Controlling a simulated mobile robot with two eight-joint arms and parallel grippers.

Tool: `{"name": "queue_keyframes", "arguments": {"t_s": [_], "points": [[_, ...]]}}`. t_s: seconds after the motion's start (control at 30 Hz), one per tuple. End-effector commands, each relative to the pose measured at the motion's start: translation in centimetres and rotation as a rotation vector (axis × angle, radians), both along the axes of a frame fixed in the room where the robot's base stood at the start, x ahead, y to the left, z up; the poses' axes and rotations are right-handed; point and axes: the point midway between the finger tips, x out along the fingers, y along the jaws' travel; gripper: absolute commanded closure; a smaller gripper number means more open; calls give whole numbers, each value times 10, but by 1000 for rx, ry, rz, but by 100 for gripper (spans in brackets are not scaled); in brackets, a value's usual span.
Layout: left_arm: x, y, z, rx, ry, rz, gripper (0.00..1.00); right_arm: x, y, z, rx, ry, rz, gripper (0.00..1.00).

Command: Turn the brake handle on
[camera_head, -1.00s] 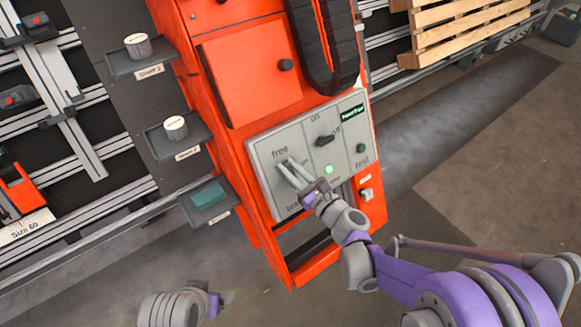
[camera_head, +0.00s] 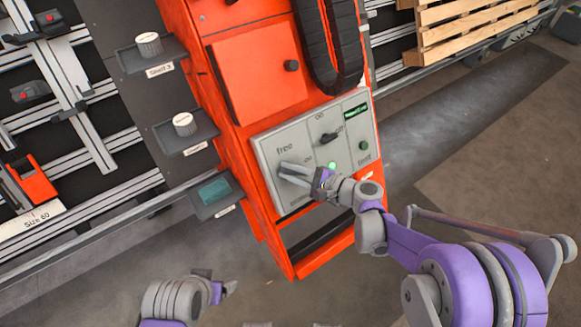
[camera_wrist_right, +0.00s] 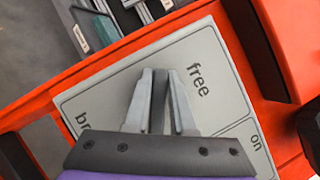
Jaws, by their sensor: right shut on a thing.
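The grey control panel (camera_head: 262,150) sits on the front of the orange cabinet. Its left section carries the word "free" above and a lower label that is partly hidden. My right gripper (camera_head: 287,171) is at this section, its fingers pointing left in the head view. In the right wrist view the gripper (camera_wrist_right: 160,82) is shut on the brake handle (camera_wrist_right: 160,88), a dark grey bar between the two fingers. The fingers hide most of the handle. My left gripper (camera_head: 227,287) hangs low, away from the panel, and its jaw opening is unclear.
A dark switch (camera_head: 327,138), a lit green lamp (camera_head: 332,166) and a green test button (camera_head: 364,145) share the panel. A black cable chain (camera_head: 343,60) hangs above. Small shelves (camera_head: 215,212) jut out left. Floor is open at right.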

Motion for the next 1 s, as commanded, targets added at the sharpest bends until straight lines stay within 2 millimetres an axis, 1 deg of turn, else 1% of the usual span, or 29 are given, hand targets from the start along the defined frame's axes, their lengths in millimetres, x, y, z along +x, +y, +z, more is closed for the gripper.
{"name": "queue_keyframes", "arguments": {"t_s": [0.03, 0.2, 0.5, 0.7, 1.0], "points": [[-1, 0, 4, 0, -1, 0, 15, -1, 0, 0, -36, -24, 23, 100], [-1, 0, 12, 0, -4, 0, 15, -3, 0, -3, -147, -105, 96, 100], [-3, 0, 23, 0, -7, 0, 15, -6, 0, -8, -307, -222, 201, 100], [-3, 0, 27, 0, -9, 0, 15, -7, -1, -10, -375, -270, 245, 100], [-3, 0, 29, 0, -10, 0, 15, -7, -1, -12, -416, -300, 271, 100]]}}
